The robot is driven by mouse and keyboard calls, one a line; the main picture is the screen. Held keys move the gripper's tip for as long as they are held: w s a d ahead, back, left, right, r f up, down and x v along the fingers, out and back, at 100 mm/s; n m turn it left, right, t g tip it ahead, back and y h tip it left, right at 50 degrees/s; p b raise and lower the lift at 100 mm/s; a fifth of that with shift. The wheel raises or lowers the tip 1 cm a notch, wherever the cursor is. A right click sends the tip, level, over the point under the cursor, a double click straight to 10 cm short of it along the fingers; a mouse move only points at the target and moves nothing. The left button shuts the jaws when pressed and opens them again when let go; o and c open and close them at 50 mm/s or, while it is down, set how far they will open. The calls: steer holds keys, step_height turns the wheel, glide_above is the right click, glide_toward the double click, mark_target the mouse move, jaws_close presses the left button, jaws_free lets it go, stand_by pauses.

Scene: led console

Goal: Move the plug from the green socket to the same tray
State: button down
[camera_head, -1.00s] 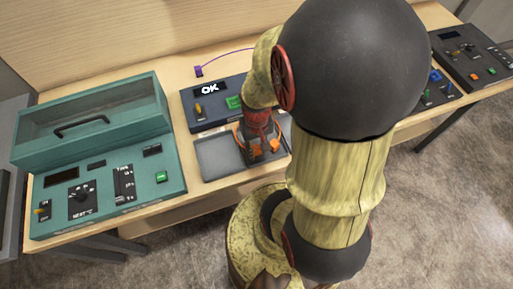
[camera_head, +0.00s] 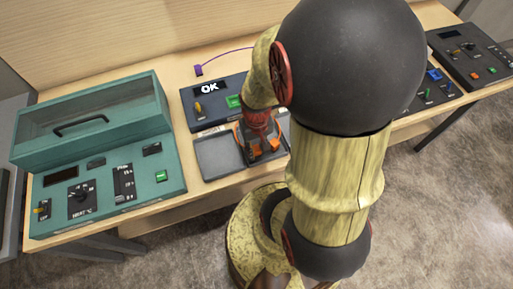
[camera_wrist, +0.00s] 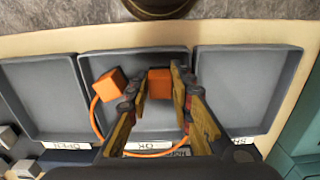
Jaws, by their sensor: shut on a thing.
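My gripper (camera_wrist: 160,95) is shut on an orange plug (camera_wrist: 159,78), seen between the two fingers in the wrist view. The fingers are over the middle grey tray (camera_wrist: 210,60), whose label reads OK. An orange cable (camera_wrist: 150,154) loops from there to a second orange plug (camera_wrist: 109,86), at the left side of the same tray. I cannot tell whether the held plug touches the tray floor. In the head view, my gripper (camera_head: 262,148) is low over the trays and partly hides the orange parts. The green socket is not clearly visible.
A grey tray lies on each side, left (camera_wrist: 40,95) and right (camera_wrist: 238,90). Behind the trays stands a dark console (camera_head: 205,110) showing OK, with a green button (camera_head: 233,101). A teal console (camera_head: 110,185) is to the left. A purple plug (camera_head: 198,70) lies behind.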

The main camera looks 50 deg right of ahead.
mark_target(257, 150)
steer(key=shift+f, duration=0.1)
stand_by(0.3)
steer(key=c, duration=1.5)
jaws_free()
steer(key=shift+o, duration=0.8)
steer(key=o, duration=0.4)
steer(key=shift+c, duration=0.2)
steer(key=shift+r+p, duration=3.15)
steer(key=shift+r, duration=0.4)
